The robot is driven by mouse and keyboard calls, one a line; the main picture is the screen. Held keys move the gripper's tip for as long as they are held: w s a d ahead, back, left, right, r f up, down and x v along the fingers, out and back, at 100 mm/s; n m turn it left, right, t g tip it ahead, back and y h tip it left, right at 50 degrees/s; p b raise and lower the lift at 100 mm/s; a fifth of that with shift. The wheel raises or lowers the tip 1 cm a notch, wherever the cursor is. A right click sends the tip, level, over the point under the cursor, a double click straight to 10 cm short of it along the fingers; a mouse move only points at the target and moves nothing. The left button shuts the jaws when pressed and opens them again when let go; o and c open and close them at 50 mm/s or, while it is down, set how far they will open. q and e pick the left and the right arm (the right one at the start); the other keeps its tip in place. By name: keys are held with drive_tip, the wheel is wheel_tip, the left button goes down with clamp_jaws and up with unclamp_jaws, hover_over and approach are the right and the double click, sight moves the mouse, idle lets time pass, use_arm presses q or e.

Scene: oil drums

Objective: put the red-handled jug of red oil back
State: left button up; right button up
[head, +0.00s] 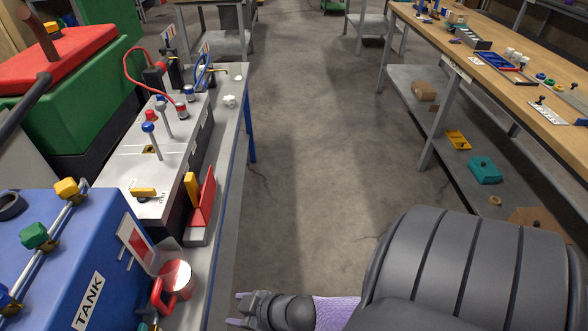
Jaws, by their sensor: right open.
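The jug with the red handle (178,279) stands at the lower left, beside the blue tank (75,250) marked "TANK". Its round body shows red and its handle is on the side toward the bottom left. My right gripper (236,309) is at the bottom centre, to the right of the jug and apart from it. My left gripper is not in view.
A grey bench (228,125) runs along the left, with a white console (150,160) with levers and a red upright plate (208,190). A clear panel stands close behind the jug. The floor aisle (310,150) is free. A wooden table (500,70) with parts stands at the right.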

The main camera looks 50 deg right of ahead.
drive_tip(key=s+d+f+m+g+h, duration=0.25)
drive_tip(key=s+f+g, duration=0.25)
drive_tip(key=s+f, duration=0.9)
drive_tip(key=s+f+g, duration=0.2)
drive_tip(key=s, duration=0.4)
drive_tip(key=s+a+f+g+h, duration=0.1)
drive_tip(key=s+f+g, duration=0.1)
drive_tip(key=s, duration=0.5)
drive_tip(key=shift+s+a+n+g, duration=0.25)
drive_tip(key=shift+s+n+g, duration=0.1)
drive_tip(key=shift+g, duration=0.15)
